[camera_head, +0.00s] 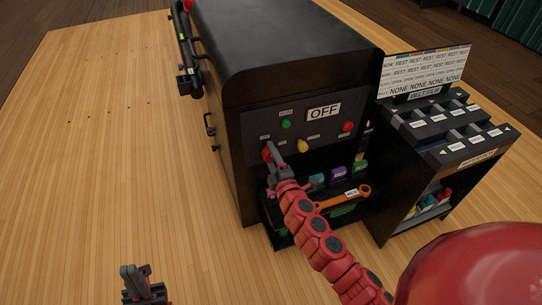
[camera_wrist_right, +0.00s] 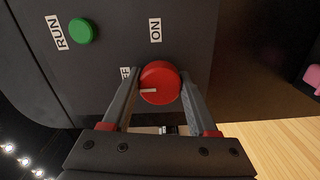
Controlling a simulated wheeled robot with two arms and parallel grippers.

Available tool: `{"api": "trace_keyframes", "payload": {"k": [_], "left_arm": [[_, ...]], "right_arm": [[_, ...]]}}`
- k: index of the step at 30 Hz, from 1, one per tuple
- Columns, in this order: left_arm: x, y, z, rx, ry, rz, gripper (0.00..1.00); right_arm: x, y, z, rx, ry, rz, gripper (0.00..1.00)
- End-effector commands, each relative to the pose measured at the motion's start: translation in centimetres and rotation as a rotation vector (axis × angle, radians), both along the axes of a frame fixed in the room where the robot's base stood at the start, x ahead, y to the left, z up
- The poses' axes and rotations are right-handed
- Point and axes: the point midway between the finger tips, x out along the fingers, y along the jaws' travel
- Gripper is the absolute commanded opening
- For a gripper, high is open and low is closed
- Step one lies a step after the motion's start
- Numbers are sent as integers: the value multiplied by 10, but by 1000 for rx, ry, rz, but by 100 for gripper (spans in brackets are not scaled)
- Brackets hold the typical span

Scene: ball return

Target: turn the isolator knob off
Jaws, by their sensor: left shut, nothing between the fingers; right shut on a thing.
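The isolator knob (camera_head: 266,154) is a red round knob on the grey panel of the black machine. In the right wrist view the knob (camera_wrist_right: 161,78) sits between the fingers of my right gripper (camera_wrist_right: 158,98), shut on it. The knob's white pointer line points left, towards a partly hidden label reading "FF". An "ON" label (camera_wrist_right: 155,30) is above the knob in that view. In the head view my right gripper (camera_head: 273,160) is at the panel's lower left. My left gripper (camera_head: 135,282) is shut and empty, low over the wooden floor.
The panel has an "OFF" sign (camera_head: 323,112), a green button (camera_head: 286,124), a yellow knob (camera_head: 303,146) and a red button (camera_head: 348,126). An orange wrench (camera_head: 345,196) lies on the ledge below. A black labelled rack (camera_head: 455,135) stands at right. The left floor is clear.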

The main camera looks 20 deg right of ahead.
Motion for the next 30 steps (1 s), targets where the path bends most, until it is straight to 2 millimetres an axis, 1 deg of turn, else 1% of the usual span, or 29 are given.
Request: {"api": "trace_keyframes", "payload": {"k": [13,14,15,18,26,30], "left_arm": [[0,0,0,0,-1,0,0],[0,0,0,0,-1,0,0],[0,0,0,0,0,0,0],[0,0,0,0,0,0,0],[0,0,0,0,0,0,0],[0,0,2,-1,1,0,0]], "right_arm": [[-1,1,-2,-9,3,1,4],[-1,1,-2,-9,3,1,65],[-1,1,-2,-9,3,1,72],[0,0,-1,-9,2,0,89],[0,0,-1,-8,1,0,89],[-7,0,0,-8,1,1,89]]}}
